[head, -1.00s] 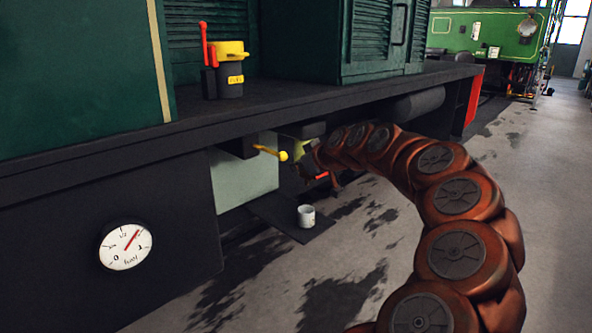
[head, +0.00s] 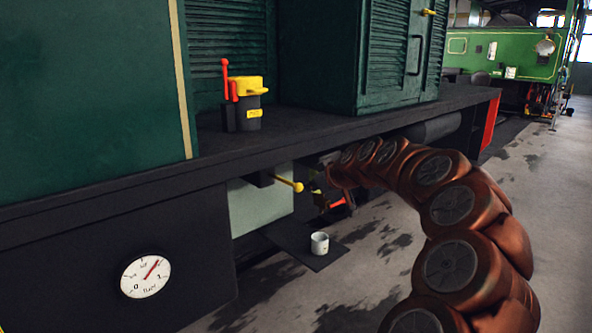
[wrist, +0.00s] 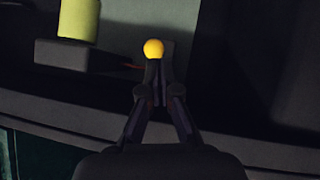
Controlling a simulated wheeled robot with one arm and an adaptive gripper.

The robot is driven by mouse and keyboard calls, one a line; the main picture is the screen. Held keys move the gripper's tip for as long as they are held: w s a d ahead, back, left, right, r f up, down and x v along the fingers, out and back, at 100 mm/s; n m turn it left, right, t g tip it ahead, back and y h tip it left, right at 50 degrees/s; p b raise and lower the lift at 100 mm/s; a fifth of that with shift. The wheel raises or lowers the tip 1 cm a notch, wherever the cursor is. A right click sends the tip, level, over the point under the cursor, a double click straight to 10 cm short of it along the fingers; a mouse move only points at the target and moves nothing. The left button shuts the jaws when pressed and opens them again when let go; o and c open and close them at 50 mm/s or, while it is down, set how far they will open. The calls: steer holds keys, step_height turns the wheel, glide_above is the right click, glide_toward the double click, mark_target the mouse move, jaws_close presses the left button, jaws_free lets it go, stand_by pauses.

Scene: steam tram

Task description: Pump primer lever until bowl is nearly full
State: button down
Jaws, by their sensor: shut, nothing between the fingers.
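A lever with a yellow ball knob (head: 298,187) sticks out below the dark running board, tilted slightly down. In the wrist view the yellow knob (wrist: 153,49) sits just beyond my fingertips. My gripper (wrist: 155,78) is shut and empty, pointing at the knob; I cannot tell whether it touches. In the head view my gripper (head: 322,201) is small and dark, partly lost among the fittings to the right of the knob. A yellow-green cylinder (wrist: 80,20), possibly the bowl, stands on a dark block at upper left in the wrist view; its fill level is unclear.
A round gauge (head: 145,277) is on the dark side panel. A red lever (head: 225,80) stands beside a black canister with a yellow top (head: 248,105) on the running board (head: 330,150). Floor at right is open.

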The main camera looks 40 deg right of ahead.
steer(key=g+p, duration=0.1)
steer(key=p, duration=0.5)
glide_toward(294, 185)
steer(key=r, duration=0.2)
steer(key=p, duration=0.3)
steer(key=r+g+p, duration=0.1)
steer(key=p, duration=0.2)
steer(key=shift+w+d+r, duration=0.2)
steer(key=shift+w+r, duration=0.1)
steer(key=shift+r, duration=0.05)
steer(key=shift+f, duration=0.15)
steer(key=x, duration=0.8)
steer(key=shift+a+f+b, duration=0.15)
steer(key=shift+a+b, duration=0.05)
steer(key=shift+b, duration=0.1)
steer(key=shift+x, duration=0.95)
steer(key=shift+f+b, duration=0.15)
steer(key=shift+b, duration=0.4)
